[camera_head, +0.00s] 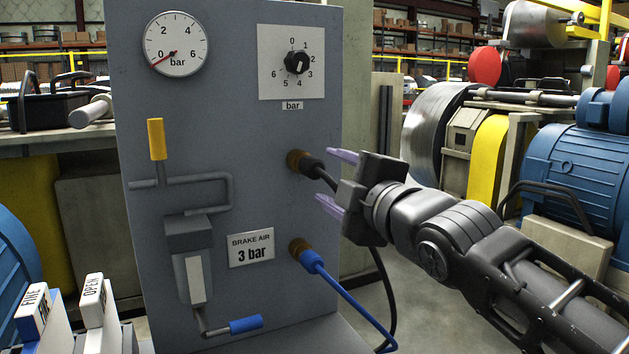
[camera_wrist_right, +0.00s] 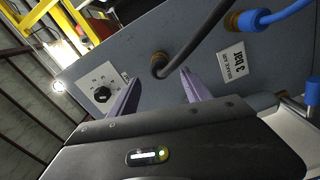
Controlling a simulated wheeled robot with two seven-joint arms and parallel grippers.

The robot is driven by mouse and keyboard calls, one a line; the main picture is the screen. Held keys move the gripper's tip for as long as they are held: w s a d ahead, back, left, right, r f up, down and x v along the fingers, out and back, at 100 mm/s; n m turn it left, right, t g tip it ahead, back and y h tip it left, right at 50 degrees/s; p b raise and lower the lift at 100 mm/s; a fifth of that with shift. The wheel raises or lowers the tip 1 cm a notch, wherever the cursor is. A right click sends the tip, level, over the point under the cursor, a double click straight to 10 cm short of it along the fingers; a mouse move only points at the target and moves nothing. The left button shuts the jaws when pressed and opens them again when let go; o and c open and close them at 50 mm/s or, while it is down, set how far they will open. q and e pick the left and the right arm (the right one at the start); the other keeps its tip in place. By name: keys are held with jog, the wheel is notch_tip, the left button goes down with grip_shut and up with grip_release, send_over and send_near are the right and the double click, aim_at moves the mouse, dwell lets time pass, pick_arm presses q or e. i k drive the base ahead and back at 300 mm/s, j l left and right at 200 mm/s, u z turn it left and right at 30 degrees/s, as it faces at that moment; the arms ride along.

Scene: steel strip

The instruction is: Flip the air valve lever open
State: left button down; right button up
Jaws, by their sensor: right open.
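A yellow lever handle (camera_head: 157,139) stands upright on the pipework at the left of the grey panel (camera_head: 275,130). A blue lever handle (camera_head: 246,324) lies roughly level at the pipe's lower end. I cannot tell by a label which one is the air valve lever. My right gripper (camera_head: 335,180) is open and empty, right of both handles, by the panel's right edge near a black hose fitting (camera_head: 299,161). In the right wrist view its purple fingers (camera_wrist_right: 158,82) stand apart, facing the panel. My left gripper is not in view.
A pressure gauge (camera_head: 176,43) has its red needle near 0. A bar dial knob (camera_head: 297,62) and a "BRAKE AIR 3 bar" label (camera_head: 251,244) are on the panel. A blue hose (camera_head: 345,299) and a black hose (camera_head: 387,285) hang below my right gripper. Blocks marked FINE and OPEN (camera_head: 93,292) stand lower left.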

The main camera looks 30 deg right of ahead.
aim_at(155, 126)
jog(key=k, duration=1)
